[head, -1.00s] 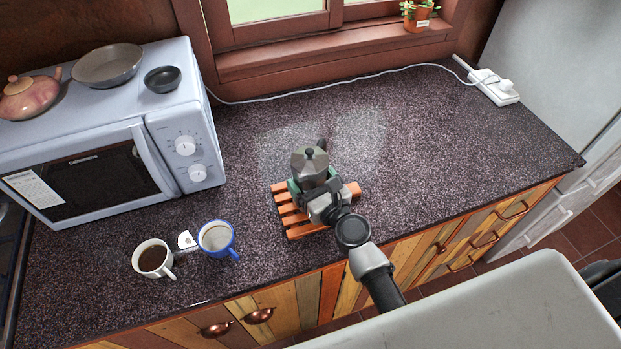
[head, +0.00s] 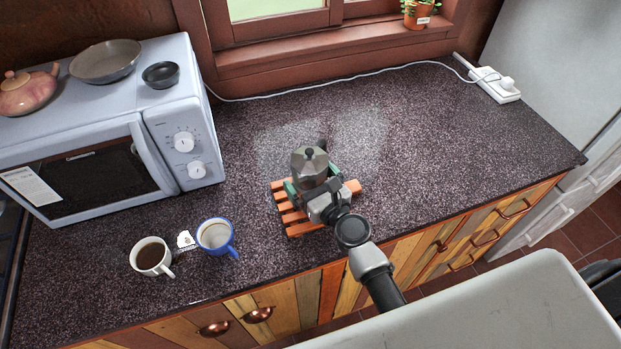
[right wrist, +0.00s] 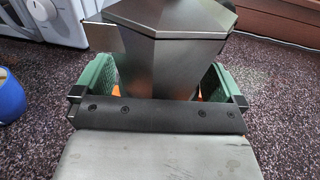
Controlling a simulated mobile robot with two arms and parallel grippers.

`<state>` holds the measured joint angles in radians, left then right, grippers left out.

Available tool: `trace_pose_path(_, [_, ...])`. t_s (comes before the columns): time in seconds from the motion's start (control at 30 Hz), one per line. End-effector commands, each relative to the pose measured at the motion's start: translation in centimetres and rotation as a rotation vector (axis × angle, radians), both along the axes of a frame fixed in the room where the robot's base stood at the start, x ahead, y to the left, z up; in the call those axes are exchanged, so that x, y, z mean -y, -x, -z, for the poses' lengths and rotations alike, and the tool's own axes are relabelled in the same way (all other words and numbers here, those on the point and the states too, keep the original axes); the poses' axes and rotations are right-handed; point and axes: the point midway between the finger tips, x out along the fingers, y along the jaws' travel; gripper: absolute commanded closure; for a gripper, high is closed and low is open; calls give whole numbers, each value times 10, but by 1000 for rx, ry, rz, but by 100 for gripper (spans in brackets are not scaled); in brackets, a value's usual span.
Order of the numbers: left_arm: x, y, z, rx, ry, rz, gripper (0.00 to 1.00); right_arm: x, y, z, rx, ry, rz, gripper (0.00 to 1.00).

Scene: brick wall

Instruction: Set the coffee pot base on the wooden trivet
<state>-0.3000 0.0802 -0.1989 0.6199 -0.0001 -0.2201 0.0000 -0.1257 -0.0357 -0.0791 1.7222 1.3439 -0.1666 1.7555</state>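The grey metal coffee pot (head: 310,168) stands upright on the orange wooden trivet (head: 291,217) on the dark counter. My right gripper (head: 312,181) is low at the pot, with one green finger on each side of it. In the right wrist view, the pot (right wrist: 168,55) is between the fingers of the right gripper (right wrist: 160,83), with gaps showing on both sides, so the gripper is open around it. The pot's bottom is hidden behind the gripper. Orange trivet slats show beside it. My left gripper is not in view.
A white mug of coffee (head: 151,256) and a blue mug (head: 217,237) stand left of the trivet. A microwave (head: 100,145) is at the left. A white cable (head: 330,85) runs along the back to a power strip (head: 495,85). The counter right of the trivet is clear.

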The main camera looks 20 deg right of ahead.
Motion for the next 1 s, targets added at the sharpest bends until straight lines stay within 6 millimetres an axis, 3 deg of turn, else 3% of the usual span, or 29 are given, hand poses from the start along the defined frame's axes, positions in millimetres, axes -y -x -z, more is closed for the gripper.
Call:
trace_pose_path(0.27, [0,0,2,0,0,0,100,2,8,3,-5,0,0,0])
trace_pose_path(0.7, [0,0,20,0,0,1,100,20,85,4,-3,1,-1,0])
trace_pose_path(1.0, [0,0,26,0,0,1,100,25,106,0,0,0,0,0])
